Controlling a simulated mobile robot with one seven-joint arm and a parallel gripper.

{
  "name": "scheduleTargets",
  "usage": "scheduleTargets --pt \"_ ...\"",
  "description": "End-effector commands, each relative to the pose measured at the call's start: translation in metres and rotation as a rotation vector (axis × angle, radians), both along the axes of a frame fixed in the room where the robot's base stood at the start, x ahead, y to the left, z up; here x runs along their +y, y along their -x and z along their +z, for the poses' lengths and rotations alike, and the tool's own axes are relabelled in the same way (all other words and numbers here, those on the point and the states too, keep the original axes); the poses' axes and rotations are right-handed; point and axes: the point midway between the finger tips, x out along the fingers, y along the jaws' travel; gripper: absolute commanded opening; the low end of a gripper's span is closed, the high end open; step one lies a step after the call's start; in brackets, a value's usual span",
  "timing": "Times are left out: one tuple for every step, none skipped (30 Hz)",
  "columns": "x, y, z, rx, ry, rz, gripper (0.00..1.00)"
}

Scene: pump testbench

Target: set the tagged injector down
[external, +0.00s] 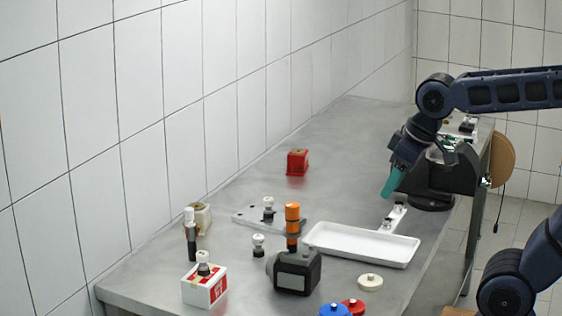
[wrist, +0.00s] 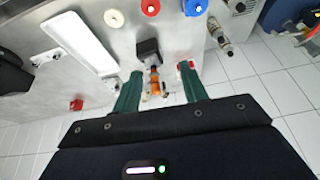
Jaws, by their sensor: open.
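White-capped black injectors stand on the red-and-white box (external: 204,288), on the bench (external: 258,246), on a grey plate (external: 243,219) and beside a beige block (external: 203,216). I cannot tell which carries the tag.
The white tray (external: 345,250) lies near the bench's right edge, a small bracket (external: 396,217) behind it. Blue (external: 334,310), red (external: 353,306) and cream (external: 370,282) caps lie in front. A red block (external: 297,162) stands farther back. The bench's far middle is clear.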

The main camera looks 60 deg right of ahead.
Motion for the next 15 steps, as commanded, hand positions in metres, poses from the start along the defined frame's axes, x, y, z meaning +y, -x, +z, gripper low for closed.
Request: scheduleTargets --pt "0.001 0.013 -0.004 -0.004 0.007 0.003 0.43" --pt "0.001 0.019 -0.007 -0.005 0.011 0.005 0.43" --pt "0.002 0.027 -0.010 -0.004 0.016 0.007 0.43" --pt "0.002 0.032 -0.013 -0.004 0.019 0.009 0.43" --pt "0.003 0.035 -0.014 -0.003 0.022 0.010 0.43" --pt "0.003 0.040 -0.016 -0.004 0.024 0.011 0.43" --pt "0.003 0.042 -0.018 -0.004 0.027 0.011 0.43" --pt "0.003 0.044 -0.019 -0.003 0.028 0.012 0.43" --pt "0.003 0.046 -0.020 -0.002 0.029 0.013 0.43" --pt "0.003 0.047 -0.020 -0.002 0.030 0.014 0.43" --pt "0.003 0.047 -0.021 -0.002 0.030 0.014 0.43" --pt "0.003 0.047 -0.021 -0.002 0.030 0.014 0.43" --pt "0.003 0.047 -0.021 -0.002 0.030 0.014 0.43" --pt "0.003 0.047 -0.021 -0.002 0.030 0.014 0.43" --pt "0.003 0.047 -0.021 -0.002 0.030 0.014 0.43"
